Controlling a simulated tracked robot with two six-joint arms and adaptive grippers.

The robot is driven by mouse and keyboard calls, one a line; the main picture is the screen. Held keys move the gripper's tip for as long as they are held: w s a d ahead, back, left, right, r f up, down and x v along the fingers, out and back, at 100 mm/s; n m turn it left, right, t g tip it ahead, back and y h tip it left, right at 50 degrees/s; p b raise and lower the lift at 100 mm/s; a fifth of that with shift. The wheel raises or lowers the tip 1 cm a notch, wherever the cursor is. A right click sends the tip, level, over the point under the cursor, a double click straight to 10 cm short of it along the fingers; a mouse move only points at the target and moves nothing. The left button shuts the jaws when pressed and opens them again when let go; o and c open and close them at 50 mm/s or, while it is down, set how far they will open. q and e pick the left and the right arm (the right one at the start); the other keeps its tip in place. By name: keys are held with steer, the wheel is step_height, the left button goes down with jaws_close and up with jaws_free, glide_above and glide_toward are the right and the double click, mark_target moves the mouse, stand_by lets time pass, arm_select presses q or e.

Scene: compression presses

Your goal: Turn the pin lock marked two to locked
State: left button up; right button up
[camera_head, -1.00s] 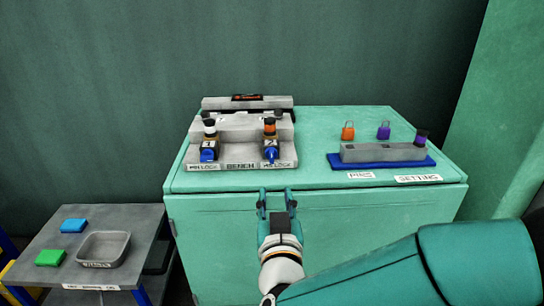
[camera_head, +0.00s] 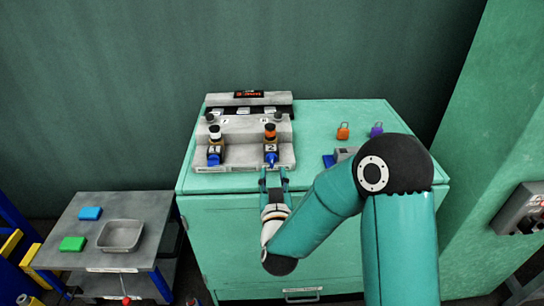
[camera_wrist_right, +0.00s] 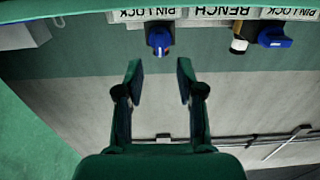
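The pin lock marked two (camera_head: 271,153) is the right one of two on the front of the grey bench block. It has a blue handle low at its front and an orange part on top. Its blue handle also shows in the right wrist view (camera_wrist_right: 158,38), ahead of the finger gap. My right gripper (camera_head: 274,181) is open and empty, just in front of the cabinet's front edge and below this lock, apart from it. The other pin lock (camera_head: 215,152), with a white part on top, stands to the left. My left gripper is not in view.
The teal cabinet top (camera_head: 315,117) carries the bench block (camera_head: 240,155). A low table (camera_head: 160,203) at left holds a grey tray (camera_head: 120,248) and two coloured blocks.

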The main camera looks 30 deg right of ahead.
mark_target(272, 162)
steer(key=x, duration=0.5)
steer(key=shift+p, duration=0.3)
jaws_close()
